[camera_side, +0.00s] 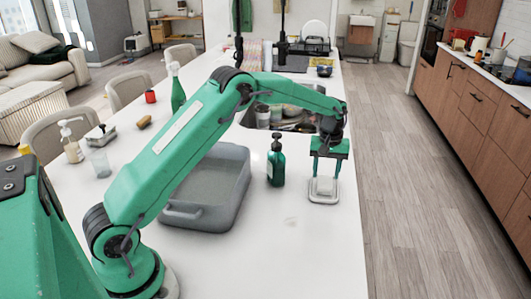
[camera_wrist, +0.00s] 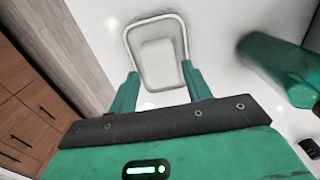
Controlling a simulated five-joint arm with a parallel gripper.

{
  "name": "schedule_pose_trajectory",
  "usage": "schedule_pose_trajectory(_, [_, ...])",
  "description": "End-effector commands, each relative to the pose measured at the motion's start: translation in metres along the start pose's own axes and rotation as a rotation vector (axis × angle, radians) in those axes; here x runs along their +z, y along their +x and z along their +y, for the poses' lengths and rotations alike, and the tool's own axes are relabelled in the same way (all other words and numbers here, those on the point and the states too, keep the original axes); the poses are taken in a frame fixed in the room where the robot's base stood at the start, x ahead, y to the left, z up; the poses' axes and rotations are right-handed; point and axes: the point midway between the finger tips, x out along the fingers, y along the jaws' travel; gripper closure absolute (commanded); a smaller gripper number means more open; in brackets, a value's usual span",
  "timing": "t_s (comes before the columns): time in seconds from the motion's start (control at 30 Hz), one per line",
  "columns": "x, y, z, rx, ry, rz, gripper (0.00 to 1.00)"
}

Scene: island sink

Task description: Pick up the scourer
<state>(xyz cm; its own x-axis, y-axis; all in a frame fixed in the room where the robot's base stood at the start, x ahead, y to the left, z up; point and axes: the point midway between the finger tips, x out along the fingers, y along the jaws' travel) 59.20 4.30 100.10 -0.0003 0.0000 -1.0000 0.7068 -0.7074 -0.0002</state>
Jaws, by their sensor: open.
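A pale, off-white block that looks like the scourer (camera_wrist: 158,58) lies in a shallow dish with a metal rim (camera_wrist: 183,30). The dish (camera_side: 323,198) stands on the white counter near its right edge. My gripper (camera_side: 325,178) points down just above the dish, its fingers spread. In the wrist view my gripper (camera_wrist: 159,75) has one finger on each side of the dish's near end, with nothing held between them. I cannot tell how far the fingertips are above the counter. In the side view the fingers partly hide the block.
A dark green pump bottle (camera_side: 276,163) stands just left of my gripper; it also shows in the wrist view (camera_wrist: 275,62). A grey basin (camera_side: 215,212) sits farther left. The sink (camera_side: 285,115) lies behind. The counter in front of the dish is clear.

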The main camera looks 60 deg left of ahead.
Motion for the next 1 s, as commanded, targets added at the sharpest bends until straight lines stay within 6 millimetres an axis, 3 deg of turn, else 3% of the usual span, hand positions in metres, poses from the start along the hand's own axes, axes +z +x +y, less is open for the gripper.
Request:
schedule_pose_trajectory(0.23, [0.000,0.007,0.000,-0.001,0.000,-0.001,0.51])
schedule_pose_trajectory(0.63, [0.000,0.048,0.002,-0.001,0.000,-0.001,0.51])
schedule_pose_trajectory(1.0, [0.000,0.052,0.002,0.000,0.000,0.000,0.51])
